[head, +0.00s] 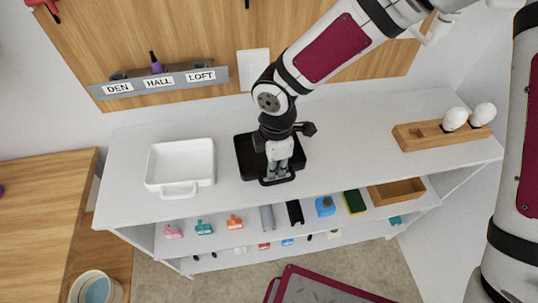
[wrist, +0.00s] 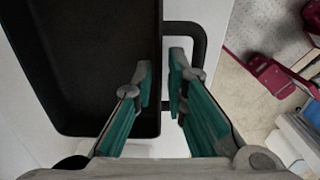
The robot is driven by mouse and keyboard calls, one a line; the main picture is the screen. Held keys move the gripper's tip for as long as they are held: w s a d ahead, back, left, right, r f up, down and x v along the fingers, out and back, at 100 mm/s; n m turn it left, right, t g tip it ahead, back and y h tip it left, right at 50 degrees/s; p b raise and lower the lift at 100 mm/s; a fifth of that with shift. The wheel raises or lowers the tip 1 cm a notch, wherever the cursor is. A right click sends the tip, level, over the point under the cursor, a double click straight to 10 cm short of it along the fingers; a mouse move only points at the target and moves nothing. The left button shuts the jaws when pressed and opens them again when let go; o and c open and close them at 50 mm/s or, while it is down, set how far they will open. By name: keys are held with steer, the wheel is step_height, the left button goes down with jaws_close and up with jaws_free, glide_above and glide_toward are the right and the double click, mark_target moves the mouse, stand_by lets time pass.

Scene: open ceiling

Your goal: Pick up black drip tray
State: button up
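The black drip tray (head: 246,158) lies on the white shelf top in the head view, with its loop handle toward the front. My gripper (head: 279,174) points down over the tray's handle side and hides part of it. In the wrist view, the tray (wrist: 85,70) fills the left side and its handle (wrist: 202,40) sticks out to the right. My gripper (wrist: 160,82) is open there, with its teal fingers on either side of the tray's handle-side wall. The left finger is over the tray's inside, the right over the handle loop. I cannot tell whether they touch the tray.
A white tray (head: 180,160) with a handle stands left of the black one. A wooden holder (head: 415,137) with two white objects is at the right. A labelled grey rack (head: 160,82) hangs on the wooden wall panel behind. Small items fill the lower shelves.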

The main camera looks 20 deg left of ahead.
steer(key=shift+f, duration=0.45)
jaws_close()
steer(key=shift+r, duration=0.15)
